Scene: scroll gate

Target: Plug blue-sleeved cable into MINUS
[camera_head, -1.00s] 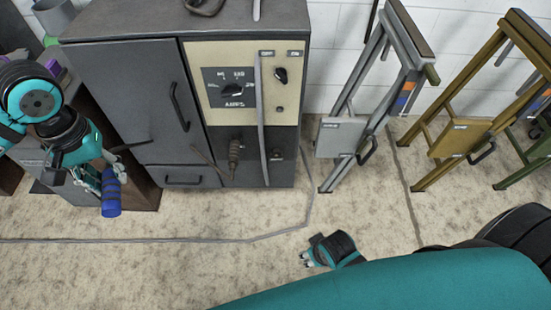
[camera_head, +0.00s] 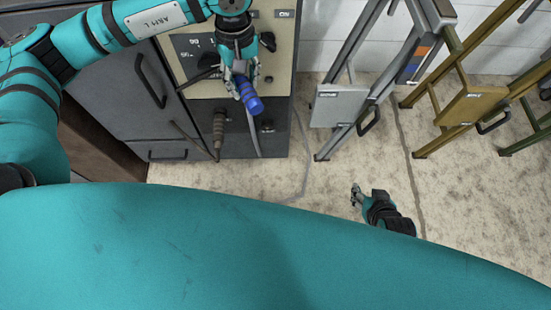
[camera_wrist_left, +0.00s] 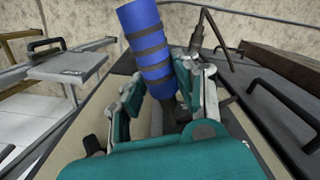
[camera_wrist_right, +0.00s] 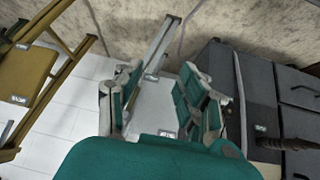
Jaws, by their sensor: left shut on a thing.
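The blue sleeve (camera_head: 248,97) is held in my left gripper (camera_head: 240,76), in front of the cabinet's control panel, its blue end pointing down toward the dark lower panel. The blue, dark-banded sleeve also fills the top middle of the left wrist view (camera_wrist_left: 146,42), between the fingers of my left gripper (camera_wrist_left: 160,88). The dark lower panel (camera_head: 243,147) bears a brown plug-like piece (camera_head: 219,130) and a small round fitting (camera_head: 267,125) to its right. I cannot read a MINUS label.
A grey cable (camera_head: 253,135) hangs down the panel front. A cabinet door handle (camera_head: 150,80) juts out at the left. A grey frame stand (camera_head: 340,104) and a yellow one (camera_head: 470,107) stand at the right. The floor before the cabinet is open.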

